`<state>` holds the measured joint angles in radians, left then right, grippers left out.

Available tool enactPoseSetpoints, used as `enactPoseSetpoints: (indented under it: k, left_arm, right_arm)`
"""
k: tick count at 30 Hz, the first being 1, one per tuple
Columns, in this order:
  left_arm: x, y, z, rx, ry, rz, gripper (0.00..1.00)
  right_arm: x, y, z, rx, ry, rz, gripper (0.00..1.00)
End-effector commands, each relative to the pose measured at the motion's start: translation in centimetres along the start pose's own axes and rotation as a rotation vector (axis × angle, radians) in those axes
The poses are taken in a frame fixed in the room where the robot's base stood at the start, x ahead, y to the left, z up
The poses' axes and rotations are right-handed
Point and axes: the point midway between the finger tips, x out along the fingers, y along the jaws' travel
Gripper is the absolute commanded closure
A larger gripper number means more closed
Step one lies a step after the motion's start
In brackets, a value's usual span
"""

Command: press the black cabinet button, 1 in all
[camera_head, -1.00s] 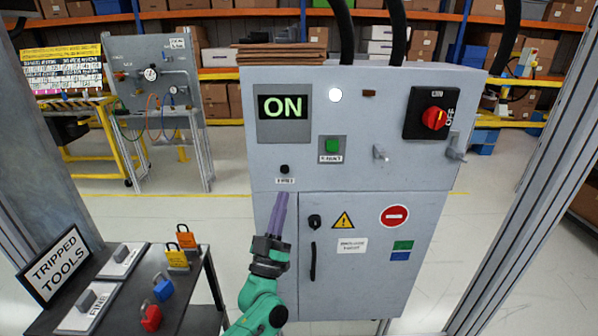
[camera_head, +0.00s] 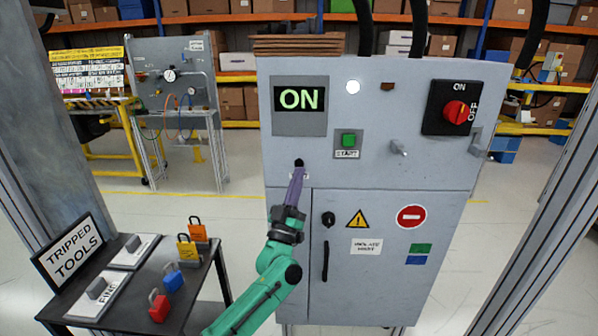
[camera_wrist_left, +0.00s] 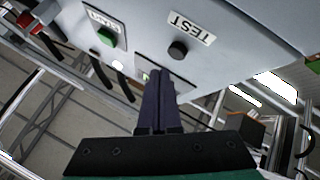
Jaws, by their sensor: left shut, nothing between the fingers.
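The black button (camera_head: 299,162) sits on the grey cabinet's front (camera_head: 400,100), below the ON display. In the left wrist view the black button (camera_wrist_left: 178,49) stands out from the panel beside a TEST label (camera_wrist_left: 190,27). My left gripper (camera_head: 298,172) is shut and empty, its purple fingers pointing up at the button and covering part of its label. In the left wrist view the fingertips (camera_wrist_left: 158,75) appear just below and left of the button. I see no clear contact with it. My right gripper is out of view.
A green START button (camera_head: 348,140) and a red rotary switch (camera_head: 455,111) are on the same panel. A dark table (camera_head: 180,300) with padlocks and a TRIPPED TOOLS sign (camera_head: 69,259) stands at the left. Grey posts flank the cabinet.

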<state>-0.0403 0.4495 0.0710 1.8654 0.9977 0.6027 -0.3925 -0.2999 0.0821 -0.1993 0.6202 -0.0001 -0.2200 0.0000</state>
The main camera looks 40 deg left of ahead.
Motion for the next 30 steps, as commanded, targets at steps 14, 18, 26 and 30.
enactPoseSetpoints:
  k: [14, 18, 26, 30]
  left_arm:
    - [0.8, -0.56, 0.49, 0.0, -0.001, -0.001, 1.0]
    - [0.78, -0.56, 0.5, 0.0, -0.001, -0.001, 1.0]
    - [0.77, -0.55, 0.5, 0.0, -0.001, -0.001, 1.0]
    - [0.77, -0.55, 0.5, 0.0, -0.001, -0.001, 1.0]
  right_arm:
    - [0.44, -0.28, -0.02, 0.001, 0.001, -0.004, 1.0]
    - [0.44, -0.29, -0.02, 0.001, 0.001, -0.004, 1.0]
    - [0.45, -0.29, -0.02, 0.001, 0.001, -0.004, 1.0]
    - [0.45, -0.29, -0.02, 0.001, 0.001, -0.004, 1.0]
